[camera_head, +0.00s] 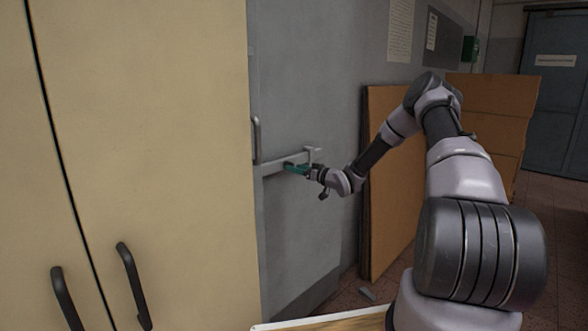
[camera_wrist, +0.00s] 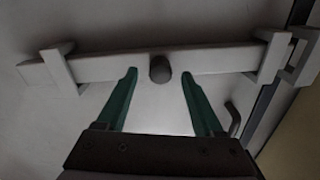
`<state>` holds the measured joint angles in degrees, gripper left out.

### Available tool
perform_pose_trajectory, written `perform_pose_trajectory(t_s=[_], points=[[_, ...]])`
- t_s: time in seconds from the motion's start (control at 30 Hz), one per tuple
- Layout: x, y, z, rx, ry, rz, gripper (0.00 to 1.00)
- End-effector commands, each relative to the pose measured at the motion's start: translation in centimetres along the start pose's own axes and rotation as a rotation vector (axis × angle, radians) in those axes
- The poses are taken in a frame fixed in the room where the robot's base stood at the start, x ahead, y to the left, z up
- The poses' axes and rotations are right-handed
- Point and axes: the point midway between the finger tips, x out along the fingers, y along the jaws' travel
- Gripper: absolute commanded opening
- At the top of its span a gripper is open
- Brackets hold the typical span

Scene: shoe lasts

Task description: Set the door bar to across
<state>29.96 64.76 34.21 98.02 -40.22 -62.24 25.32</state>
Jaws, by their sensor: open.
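The door bar (camera_wrist: 215,60) is a pale flat bar lying roughly level across the grey door (camera_head: 300,225). It also shows in the head view (camera_head: 274,167). In the wrist view it passes a bracket (camera_wrist: 60,68) at the left and another (camera_wrist: 270,58) at the right. A dark round knob (camera_wrist: 160,69) stands out from its middle. My gripper (camera_wrist: 159,75) is open, with its green fingertips on either side of the knob; contact cannot be told. A further bracket (camera_wrist: 302,55) sits at the door's edge; whether the bar's end is inside it is unclear.
A door handle (camera_head: 256,138) stands near the door's left edge in the head view. A tan cabinet (camera_head: 150,120) with black handles fills the left. Brown boards (camera_head: 390,200) lean right of the door, close to my arm. A small grey piece (camera_head: 367,293) lies on the floor.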

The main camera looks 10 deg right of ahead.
Motion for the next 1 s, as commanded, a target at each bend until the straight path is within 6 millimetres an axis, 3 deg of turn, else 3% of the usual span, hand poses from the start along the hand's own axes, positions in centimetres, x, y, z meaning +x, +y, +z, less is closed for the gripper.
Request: perform_pose_trajectory(t_s=[0.2, 0.47, 0.63, 0.67, 1.0], points=[[1.6, 0.0, 0.0, -0.001, 0.001, 0.000, 0.69], [1.6, 0.0, 0.0, -0.001, 0.000, 0.000, 0.69], [1.6, 0.0, 0.0, -0.001, 0.000, 0.000, 0.04], [1.6, 0.0, 0.0, -0.001, 0.000, 0.000, 0.00], [1.6, 0.0, 0.0, -0.001, 0.000, 0.000, 0.00]])
